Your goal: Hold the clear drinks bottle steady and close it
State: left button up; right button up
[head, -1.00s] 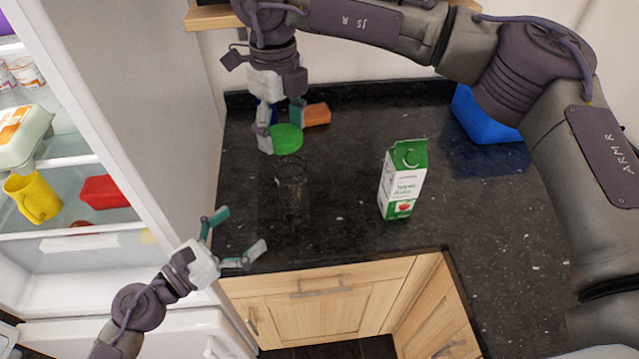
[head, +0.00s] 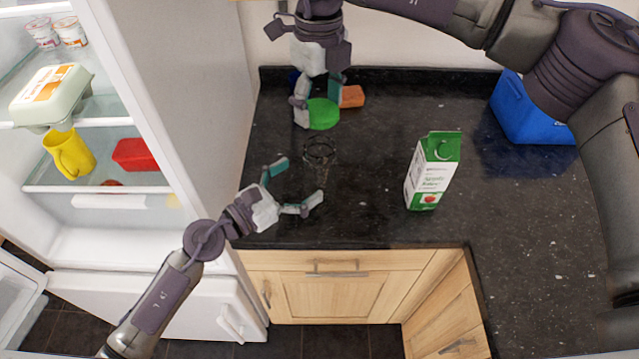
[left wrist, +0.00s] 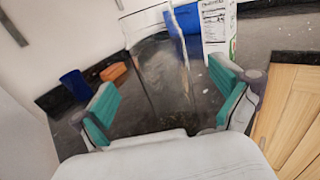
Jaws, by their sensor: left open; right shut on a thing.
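The clear drinks bottle (head: 319,158) stands upright and open on the dark granite worktop. It is see-through and hard to make out. In the left wrist view the bottle (left wrist: 160,75) rises between my fingers. My left gripper (head: 299,182) is open, its fingers pointing at the bottle from the front left, not closed on it. My right gripper (head: 317,106) is shut on a round green lid (head: 323,114), held behind and above the bottle, apart from its mouth.
A green and white juice carton (head: 432,172) stands right of the bottle. An orange sponge (head: 352,96) and a blue cup (left wrist: 75,85) are behind. A blue crate (head: 530,112) is at the back right. The open fridge (head: 160,130) is on the left.

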aim_at(319, 168)
pick_arm(q)
jog(key=x, duration=0.5)
pick_arm(e)
jog(key=shift+d, duration=0.1)
pick_arm(q)
jog(key=c, duration=1.8)
pick_arm(e)
jog(key=shift+f, duration=2.5)
jog(key=shift+f, duration=0.1)
jog(key=shift+f, duration=0.75)
jog(key=shift+f, duration=0.6)
